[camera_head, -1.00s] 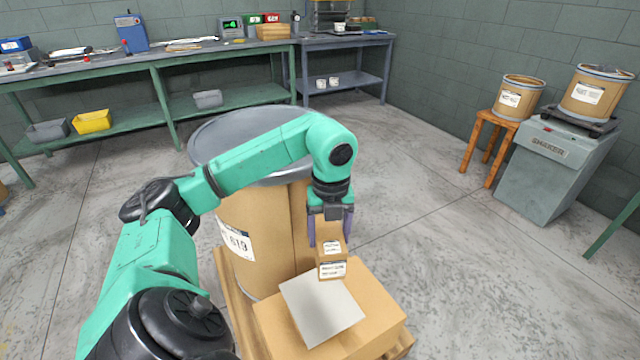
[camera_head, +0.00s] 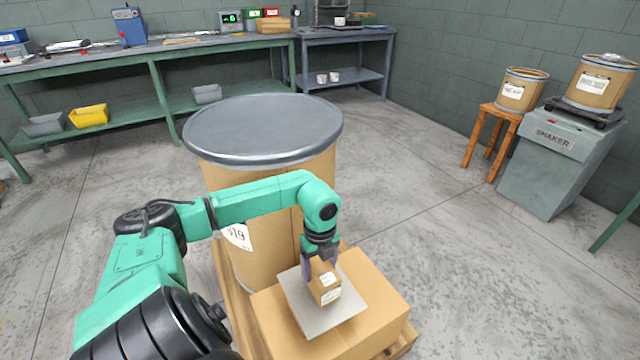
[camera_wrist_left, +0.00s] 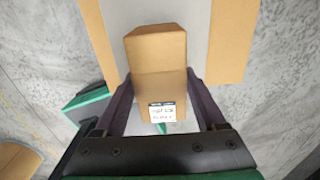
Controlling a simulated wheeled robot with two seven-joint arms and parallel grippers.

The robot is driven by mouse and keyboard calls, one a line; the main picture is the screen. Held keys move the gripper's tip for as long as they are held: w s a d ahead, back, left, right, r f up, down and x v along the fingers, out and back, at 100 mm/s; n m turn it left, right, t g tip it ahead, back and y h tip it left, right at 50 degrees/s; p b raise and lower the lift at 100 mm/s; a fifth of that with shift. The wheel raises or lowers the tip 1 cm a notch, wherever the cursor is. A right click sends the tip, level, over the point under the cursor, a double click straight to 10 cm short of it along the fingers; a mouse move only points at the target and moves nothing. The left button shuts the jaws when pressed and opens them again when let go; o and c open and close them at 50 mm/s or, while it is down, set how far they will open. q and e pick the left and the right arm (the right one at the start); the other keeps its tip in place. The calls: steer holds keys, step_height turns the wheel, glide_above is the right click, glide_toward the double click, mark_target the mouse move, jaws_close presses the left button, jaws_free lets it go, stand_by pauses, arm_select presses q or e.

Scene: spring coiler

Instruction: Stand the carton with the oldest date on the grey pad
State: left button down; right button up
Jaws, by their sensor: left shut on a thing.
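A small brown carton (camera_head: 324,285) with white labels is between the fingers of my left gripper (camera_head: 320,262). The gripper is shut on it from above. The carton is over the grey pad (camera_head: 318,322), near its middle; I cannot tell whether its base touches the pad. In the left wrist view the carton (camera_wrist_left: 158,60) sits between the two fingers (camera_wrist_left: 157,105), its label (camera_wrist_left: 162,112) facing the camera, the print too small to read. The pad lies on top of a large cardboard box (camera_head: 375,300). My right gripper is not in view.
A large drum (camera_head: 265,130) with a grey lid stands just behind the box, on the same wooden pallet (camera_head: 235,290). Workbenches (camera_head: 160,50) line the back wall. A grey shaker (camera_head: 550,165) and a stool (camera_head: 490,140) stand at the right. The floor between is clear.

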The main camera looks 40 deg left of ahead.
arm_select(q)
steer(key=shift+f, duration=0.7)
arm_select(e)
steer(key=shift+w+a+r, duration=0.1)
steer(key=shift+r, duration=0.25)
arm_select(q)
steer(key=shift+f, duration=0.1)
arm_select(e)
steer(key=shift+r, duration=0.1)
arm_select(q)
jaws_free()
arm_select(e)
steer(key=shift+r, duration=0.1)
arm_select(q)
steer(key=shift+r, duration=0.45)
step_height(320, 180, up, 11)
steer(key=p, duration=0.2)
steer(key=shift+r, duration=0.15)
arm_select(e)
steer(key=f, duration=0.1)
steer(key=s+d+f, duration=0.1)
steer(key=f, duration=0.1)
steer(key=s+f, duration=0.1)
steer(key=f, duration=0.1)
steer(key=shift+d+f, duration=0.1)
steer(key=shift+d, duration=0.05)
